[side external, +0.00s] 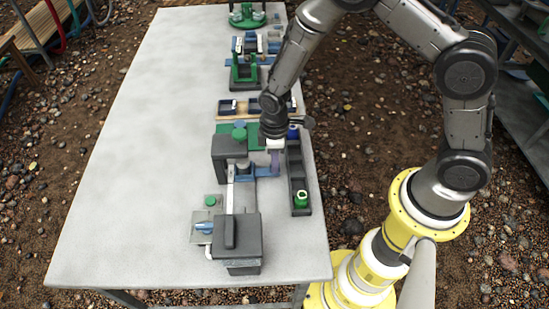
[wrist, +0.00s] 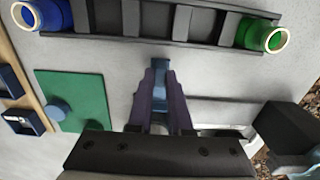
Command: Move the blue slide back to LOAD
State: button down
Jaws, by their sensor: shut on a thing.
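My gripper (side external: 274,166) is low over the table, with its purple fingers shut on the blue slide (side external: 264,171). In the wrist view, the blue slide (wrist: 161,68) shows between and just beyond the fingertips (wrist: 161,85). The slide lies across a pale rail (side external: 231,187) that runs between two dark grey boxes, one at the far end (side external: 229,146) and one at the near end (side external: 237,240). Much of the slide is hidden by my gripper in the wrist view. No LOAD marking is readable.
A black slotted rack (side external: 297,170) stands close to the right of my gripper, with a green cup (side external: 301,198) near and a blue cup (side external: 293,132) far. A green plate (wrist: 72,100) with a round knob lies nearby. The table's left side (side external: 130,170) is clear.

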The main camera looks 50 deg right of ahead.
jog(key=shift+s+a, duration=2.85)
jog(key=shift+a, duration=0.05)
jog(key=c, duration=0.9)
grip_release()
jog(key=shift+r, duration=0.1)
notch_tip(320, 180, up, 7)
jog(key=shift+f, duration=0.1)
